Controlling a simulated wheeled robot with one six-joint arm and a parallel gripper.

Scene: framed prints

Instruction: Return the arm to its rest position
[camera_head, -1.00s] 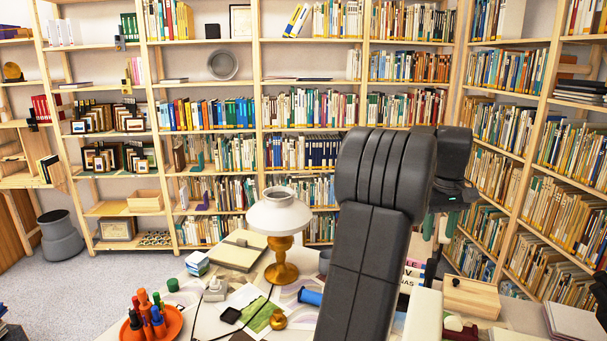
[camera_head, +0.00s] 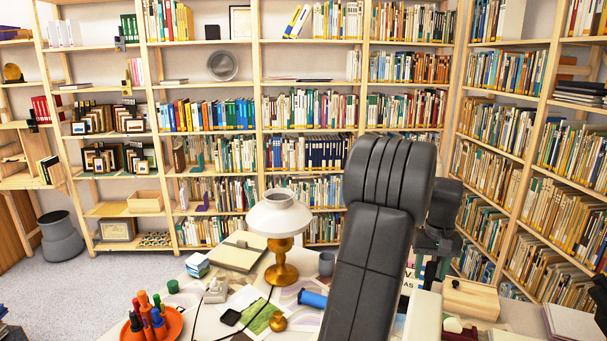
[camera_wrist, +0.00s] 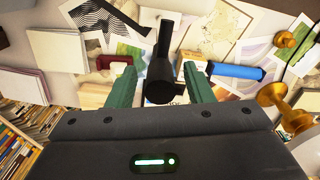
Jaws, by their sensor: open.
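My gripper (camera_wrist: 160,70) is open, with its two green fingers apart in the wrist view. A black object with a round end (camera_wrist: 159,80) shows between the fingers. I cannot tell how far it is from them. In the head view my raised arm stands in the front middle. My gripper there is mostly hidden behind the arm, with a little green showing at its right.
The desk (camera_head: 205,322) holds a lamp (camera_head: 279,215), an orange tray of markers (camera_head: 172,325), a blue cylinder (camera_head: 312,299) and a wooden box (camera_head: 470,298). Papers lie under my gripper in the wrist view. Bookshelves (camera_head: 258,90) stand behind. Open floor (camera_head: 100,285) lies at left.

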